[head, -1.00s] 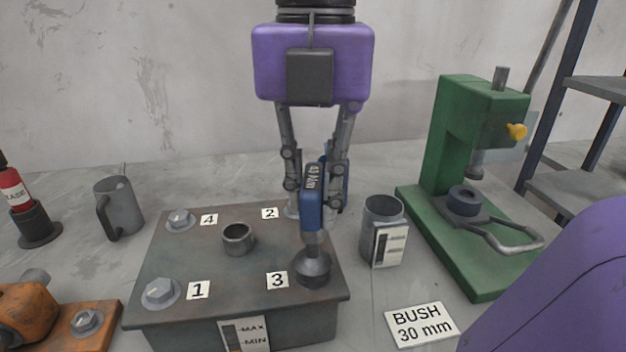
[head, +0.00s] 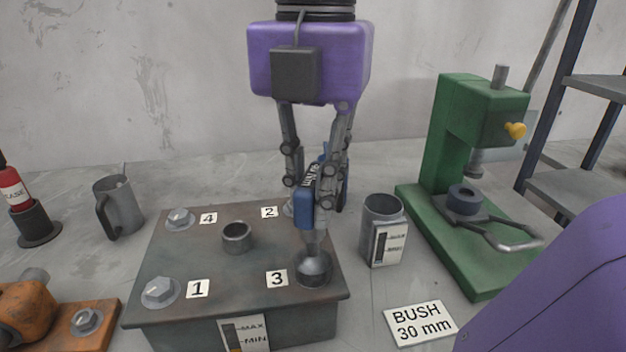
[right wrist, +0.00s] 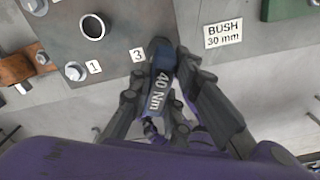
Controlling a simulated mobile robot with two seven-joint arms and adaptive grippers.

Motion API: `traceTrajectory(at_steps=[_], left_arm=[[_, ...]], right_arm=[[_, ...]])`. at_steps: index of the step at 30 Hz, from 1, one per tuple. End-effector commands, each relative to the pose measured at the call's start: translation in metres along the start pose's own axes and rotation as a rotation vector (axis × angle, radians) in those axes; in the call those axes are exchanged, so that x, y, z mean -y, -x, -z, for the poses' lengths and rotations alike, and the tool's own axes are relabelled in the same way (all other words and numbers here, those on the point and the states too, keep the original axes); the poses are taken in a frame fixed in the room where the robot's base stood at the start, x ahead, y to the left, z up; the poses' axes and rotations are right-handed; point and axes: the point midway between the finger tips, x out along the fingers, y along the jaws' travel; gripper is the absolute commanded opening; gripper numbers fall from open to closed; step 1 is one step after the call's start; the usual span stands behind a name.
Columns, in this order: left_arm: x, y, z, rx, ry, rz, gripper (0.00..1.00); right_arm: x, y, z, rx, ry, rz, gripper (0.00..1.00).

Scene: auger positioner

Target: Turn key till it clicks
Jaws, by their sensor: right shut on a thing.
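The blue key (head: 304,206), marked 40 Nm, stands nearly upright with its grey socket (head: 313,266) over the spot beside label 3 on the metal box (head: 205,262). The socket hides whatever is under it. My right gripper (head: 322,200) is shut on the key's blue body from above. In the right wrist view the key (right wrist: 160,92) lies between the fingers of the right gripper (right wrist: 163,72), its 40 Nm label showing. Bolt heads show beside label 1 (head: 160,292) and label 4 (head: 180,219); the one by label 2 is mostly hidden. My left gripper is out of view.
A short open collar (head: 237,238) stands on the box top. A grey cup with a level gauge (head: 382,225) stands close to the right of the box. A green press (head: 452,150) is farther right, a grey jug (head: 119,210) to the left, and an orange part (head: 25,315) front left.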

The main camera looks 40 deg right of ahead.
Motion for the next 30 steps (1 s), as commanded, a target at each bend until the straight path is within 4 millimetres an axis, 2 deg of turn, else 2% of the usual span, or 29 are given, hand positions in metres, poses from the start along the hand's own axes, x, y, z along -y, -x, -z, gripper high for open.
traceTrajectory(at_steps=[6,12,23,30], left_arm=[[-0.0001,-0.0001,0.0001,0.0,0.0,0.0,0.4],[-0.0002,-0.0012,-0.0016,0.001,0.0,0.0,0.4],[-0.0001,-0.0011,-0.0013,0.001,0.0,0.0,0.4],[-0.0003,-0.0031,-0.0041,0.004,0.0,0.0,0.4]], right_arm=[[-0.0002,0.0006,-0.0002,0.002,-0.014,-0.001,0.0],[0.0004,0.0004,-0.0002,0.004,-0.192,-0.001,0.0],[0.0002,0.0006,0.0,0.003,-0.201,-0.002,0.0],[0.0008,0.0002,-0.0002,0.007,-0.395,-0.003,0.0]])
